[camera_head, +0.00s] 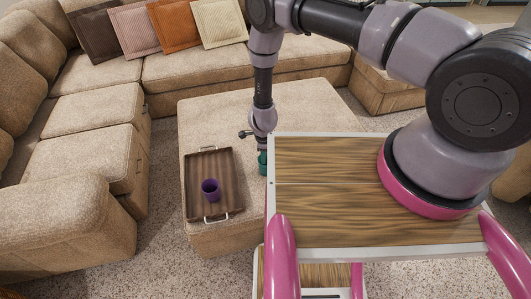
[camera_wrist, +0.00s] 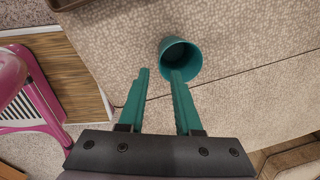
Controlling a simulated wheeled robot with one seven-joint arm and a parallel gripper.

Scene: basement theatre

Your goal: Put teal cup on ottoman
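The teal cup (camera_wrist: 181,60) appears to stand upright on the beige ottoman (camera_wrist: 240,50), with its open mouth showing in the wrist view. In the head view the cup (camera_head: 263,168) is partly hidden by my gripper and my own body, near the ottoman's right side (camera_head: 310,100). My gripper (camera_wrist: 160,73) is open, with its two teal fingers apart. The right fingertip overlaps the cup's near rim in the wrist view; I cannot tell whether it touches. The left fingertip is left of the cup. Nothing is between the fingers.
A brown wooden tray (camera_head: 196,166) with metal handles lies on the ottoman's front left and holds a purple cup (camera_head: 210,190). A beige sectional sofa (camera_head: 95,125) with several pillows surrounds the left and back. The ottoman's back part is clear.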

